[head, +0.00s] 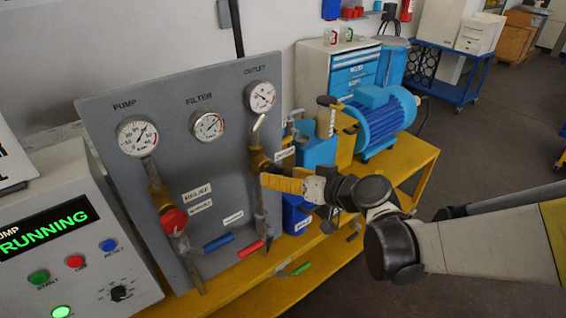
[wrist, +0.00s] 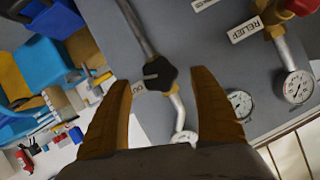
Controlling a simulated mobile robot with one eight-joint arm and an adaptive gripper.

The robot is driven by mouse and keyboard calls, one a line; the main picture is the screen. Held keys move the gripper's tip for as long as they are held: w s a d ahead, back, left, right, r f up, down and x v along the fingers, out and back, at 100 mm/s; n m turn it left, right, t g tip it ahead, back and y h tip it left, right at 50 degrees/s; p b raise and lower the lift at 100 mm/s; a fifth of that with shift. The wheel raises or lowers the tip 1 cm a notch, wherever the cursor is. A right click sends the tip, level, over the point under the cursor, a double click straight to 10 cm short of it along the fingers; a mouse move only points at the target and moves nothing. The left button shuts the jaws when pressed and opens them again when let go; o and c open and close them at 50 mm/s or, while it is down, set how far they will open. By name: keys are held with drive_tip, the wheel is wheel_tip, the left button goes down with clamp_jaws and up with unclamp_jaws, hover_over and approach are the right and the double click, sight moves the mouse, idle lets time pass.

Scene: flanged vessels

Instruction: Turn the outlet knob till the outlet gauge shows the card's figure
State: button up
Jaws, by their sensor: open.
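The outlet gauge (head: 261,97) is a white dial at the panel's upper right; its figures are too small to read. In the wrist view its dial (wrist: 184,137) is partly hidden behind my gripper. The outlet knob (wrist: 158,73) is dark, with a pale bar across it, on a pipe below that gauge. My gripper (wrist: 163,78) is open, its yellow fingers either side of the knob in the picture; I see no contact. In the head view my gripper (head: 272,182) points at the panel and hides the knob. I can make out no card figure.
The grey panel (head: 215,165) also bears the pump gauge (head: 138,136), the filter gauge (head: 208,126) and a red relief knob (head: 173,220). Blue (head: 219,242) and red (head: 250,249) handles stick out low down. A blue motor (head: 378,115) stands right on the yellow bench (head: 415,157).

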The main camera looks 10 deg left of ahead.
drive_tip(key=x, duration=0.4)
drive_tip(key=shift+a+b, duration=0.1)
drive_tip(key=shift+b, duration=0.2)
drive_tip(key=c, duration=1.2)
